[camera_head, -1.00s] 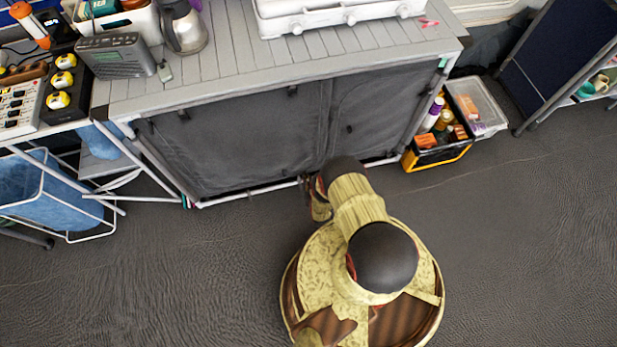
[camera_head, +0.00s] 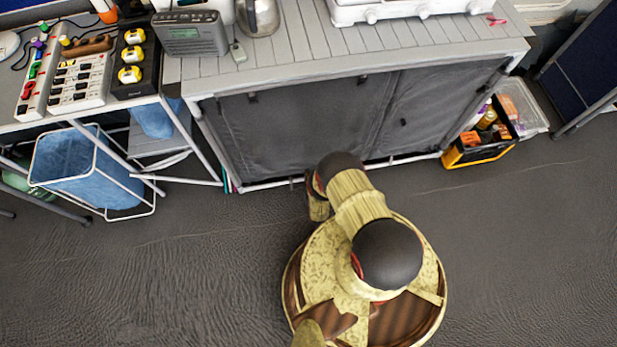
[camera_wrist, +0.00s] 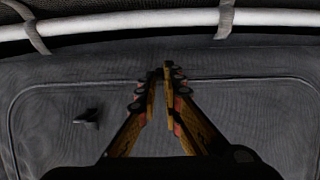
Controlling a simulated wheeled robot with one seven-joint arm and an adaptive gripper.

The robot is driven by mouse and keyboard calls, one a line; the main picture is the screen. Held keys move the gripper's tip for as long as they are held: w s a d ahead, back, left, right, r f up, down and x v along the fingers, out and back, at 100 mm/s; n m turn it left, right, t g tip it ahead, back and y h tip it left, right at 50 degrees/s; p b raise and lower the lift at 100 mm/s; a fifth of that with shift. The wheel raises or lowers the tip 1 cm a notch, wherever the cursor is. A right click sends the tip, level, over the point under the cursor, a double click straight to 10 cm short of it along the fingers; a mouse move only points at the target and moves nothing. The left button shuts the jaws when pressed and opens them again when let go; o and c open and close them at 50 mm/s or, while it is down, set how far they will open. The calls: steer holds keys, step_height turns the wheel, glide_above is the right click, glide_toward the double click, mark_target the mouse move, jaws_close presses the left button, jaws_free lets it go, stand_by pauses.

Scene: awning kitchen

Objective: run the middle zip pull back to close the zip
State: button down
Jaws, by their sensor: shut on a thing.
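The grey fabric cabinet front (camera_head: 290,130) hangs below the slatted worktop, with dark tabs on it. In the wrist view, a thin zip line (camera_wrist: 60,86) runs across the grey panel and bends down at both sides. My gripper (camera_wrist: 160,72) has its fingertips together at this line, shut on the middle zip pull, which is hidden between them. A small dark tab (camera_wrist: 88,118) stands out from the panel left of the fingers. In the head view my arm hides most of the gripper, low at the cabinet front.
A white tube (camera_wrist: 120,22) with fabric loops crosses the wrist view above the fingers. A black and yellow crate (camera_head: 480,150) stands right of the cabinet. A wire basket with a blue liner (camera_head: 85,170) stands left. The floor in front is clear.

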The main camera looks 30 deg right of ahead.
steer(key=shift+a, duration=0.25)
steer(key=c, duration=2)
jaws_free()
steer(key=shift+w, duration=0.1)
steer(key=shift+o, duration=0.4)
steer(key=shift+r, duration=5)
